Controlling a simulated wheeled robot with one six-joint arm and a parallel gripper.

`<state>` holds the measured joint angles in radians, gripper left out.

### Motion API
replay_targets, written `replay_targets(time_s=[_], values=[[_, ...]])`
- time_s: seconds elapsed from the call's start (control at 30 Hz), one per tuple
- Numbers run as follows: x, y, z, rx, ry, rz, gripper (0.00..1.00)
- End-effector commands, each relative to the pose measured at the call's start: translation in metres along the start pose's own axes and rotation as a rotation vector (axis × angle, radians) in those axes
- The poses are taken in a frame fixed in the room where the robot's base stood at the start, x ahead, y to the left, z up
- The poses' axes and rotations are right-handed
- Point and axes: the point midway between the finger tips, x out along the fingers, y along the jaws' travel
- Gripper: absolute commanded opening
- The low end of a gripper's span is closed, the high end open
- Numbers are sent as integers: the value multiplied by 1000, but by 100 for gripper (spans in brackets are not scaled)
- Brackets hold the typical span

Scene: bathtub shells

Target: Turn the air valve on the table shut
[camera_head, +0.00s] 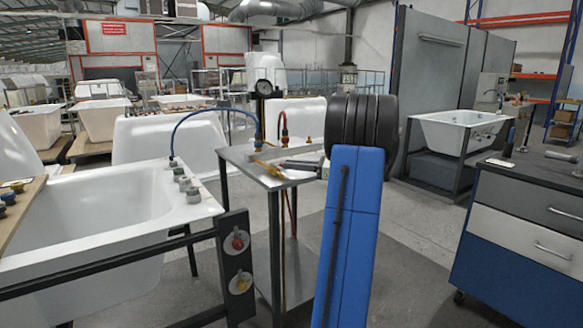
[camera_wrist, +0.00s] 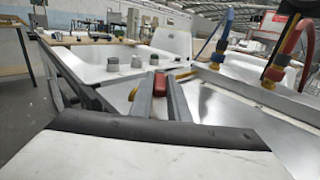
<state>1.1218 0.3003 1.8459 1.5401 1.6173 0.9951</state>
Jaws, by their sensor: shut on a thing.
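The air valve (camera_head: 266,168) is on the small metal table (camera_head: 235,156), near its left part, and looks brass-yellow in the head view. In the wrist view its red part (camera_wrist: 158,81) shows between my two fingertips, with yellow pieces beside it. My gripper (camera_head: 287,166) reaches in from the right, low over the table top; it also shows in the wrist view (camera_wrist: 158,88). Its fingers are shut on the red part of the valve. The fingers partly hide the valve, so its exact angle cannot be told.
A black panel (camera_head: 235,265) carries red and yellow knobs. A drawer cabinet (camera_head: 520,215) stands right.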

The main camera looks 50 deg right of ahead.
Motion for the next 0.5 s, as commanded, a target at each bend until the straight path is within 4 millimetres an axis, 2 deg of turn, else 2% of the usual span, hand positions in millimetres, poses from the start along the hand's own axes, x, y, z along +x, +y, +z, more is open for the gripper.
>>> replay_targets(time_s=[0.5], values=[[0, -4, 0, -1, 0, 53, 0]])
